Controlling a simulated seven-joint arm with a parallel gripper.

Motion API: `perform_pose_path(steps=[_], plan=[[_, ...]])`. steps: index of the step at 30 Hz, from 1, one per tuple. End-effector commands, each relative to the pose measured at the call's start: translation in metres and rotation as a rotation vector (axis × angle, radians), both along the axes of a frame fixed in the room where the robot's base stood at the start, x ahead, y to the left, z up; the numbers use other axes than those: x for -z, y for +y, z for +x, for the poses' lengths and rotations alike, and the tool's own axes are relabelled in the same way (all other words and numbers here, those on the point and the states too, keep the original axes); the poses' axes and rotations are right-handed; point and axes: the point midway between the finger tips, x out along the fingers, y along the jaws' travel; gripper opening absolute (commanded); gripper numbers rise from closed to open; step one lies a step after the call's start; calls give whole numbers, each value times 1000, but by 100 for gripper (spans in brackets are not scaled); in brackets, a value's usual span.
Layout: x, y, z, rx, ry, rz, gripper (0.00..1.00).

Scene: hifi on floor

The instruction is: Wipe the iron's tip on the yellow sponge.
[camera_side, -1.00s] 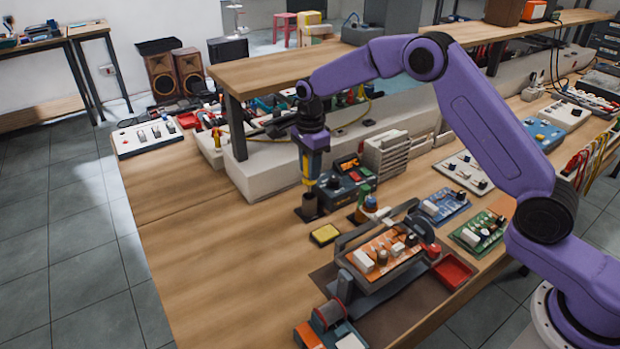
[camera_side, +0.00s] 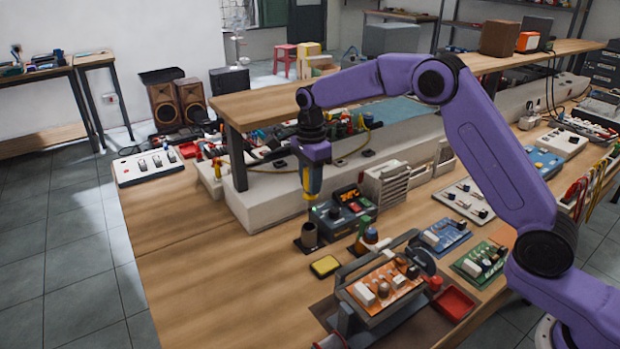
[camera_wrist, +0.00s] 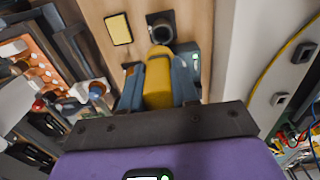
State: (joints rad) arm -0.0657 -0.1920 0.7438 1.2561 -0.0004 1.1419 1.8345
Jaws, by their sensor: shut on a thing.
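My gripper (camera_side: 313,178) is shut on the soldering iron's yellow handle, which points down in the side view (camera_side: 307,182). The handle (camera_wrist: 157,80) also shows between the two blue-grey fingers in the wrist view. The dark iron stand (camera_side: 309,236) is just below the iron; it is also at the top of the wrist view (camera_wrist: 160,28). The iron's tip is too small or hidden to make out, so I cannot tell whether it is clear of the stand. The yellow sponge (camera_side: 325,266) lies flat in a dark tray beside the stand, and in the wrist view (camera_wrist: 118,29).
The soldering station (camera_side: 338,212) stands close to the right of the stand. A board holder with an orange circuit board (camera_side: 382,288) is in front of the sponge. A raised white ledge (camera_side: 262,208) runs behind. The bench left of the sponge is clear.

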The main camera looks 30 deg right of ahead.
Motion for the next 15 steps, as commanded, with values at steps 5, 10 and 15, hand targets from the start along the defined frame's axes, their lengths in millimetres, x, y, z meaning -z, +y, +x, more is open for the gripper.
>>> perform_pose_path(steps=[5, 10, 15], plan=[[1, 6, -24, -2, 1, 0, 0], [3, 11, -54, -2, 0, 0, 0], [6, 13, -78, 0, 0, 0, 0]])
